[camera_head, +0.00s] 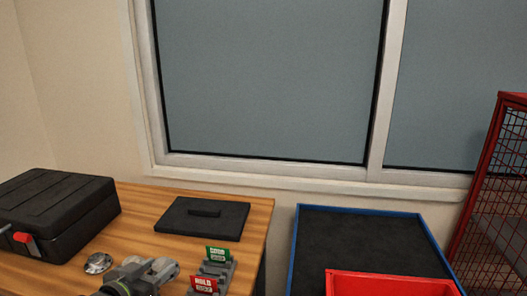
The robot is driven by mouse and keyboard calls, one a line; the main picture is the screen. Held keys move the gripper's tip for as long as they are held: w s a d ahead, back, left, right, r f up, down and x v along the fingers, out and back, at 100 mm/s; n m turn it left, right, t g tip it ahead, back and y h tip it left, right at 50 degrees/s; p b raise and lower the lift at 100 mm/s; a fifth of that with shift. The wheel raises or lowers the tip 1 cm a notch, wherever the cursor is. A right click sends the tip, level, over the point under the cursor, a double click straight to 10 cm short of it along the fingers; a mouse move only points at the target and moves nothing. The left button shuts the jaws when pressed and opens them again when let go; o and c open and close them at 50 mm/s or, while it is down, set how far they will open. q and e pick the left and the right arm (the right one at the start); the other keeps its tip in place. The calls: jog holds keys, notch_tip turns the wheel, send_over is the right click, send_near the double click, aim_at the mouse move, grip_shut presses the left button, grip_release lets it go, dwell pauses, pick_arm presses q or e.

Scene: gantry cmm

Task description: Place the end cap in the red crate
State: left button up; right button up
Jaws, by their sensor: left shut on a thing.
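My left gripper (150,272) is at the bottom left, over the wooden table, partly cut off by the lower edge. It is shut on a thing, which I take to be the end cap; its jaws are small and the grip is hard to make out. A round silver metal part (98,263) shows just left of the gripper; I cannot tell whether it touches the jaws. The red crate (390,285) is at the bottom right, on a blue-edged black surface, with only its far part in view. My right gripper is not in view.
The wooden table (150,203) holds a black case (55,212), a flat black lidded plate (203,217) and grey holders with a green sign (217,254) and a red sign (203,285). A gap separates it from the blue-edged surface (350,230). A red mesh cage (495,190) stands at right.

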pick_arm(q)
jog(key=s+d+m+g+h, duration=0.1)
jog(key=s+d+m+h, duration=0.2)
jog(key=s+d, duration=0.4)
jog(key=s, duration=0.7)
jog(key=shift+r+h, duration=0.2)
jog(key=shift+h, duration=0.1)
jog(key=w+a+n+y, duration=0.2)
jog(key=w+a, duration=0.3)
jog(key=w, duration=0.4)
jog(key=w+a+r+n+t+y, duration=0.1)
jog(key=w+a+n+y, duration=0.1)
jog(key=w+a, duration=0.3)
jog(key=w+y, duration=0.1)
jog(key=w, duration=0.3)
jog(key=shift+w, duration=0.35)
jog(key=shift+r, duration=0.1)
jog(key=shift+f, duration=4.8)
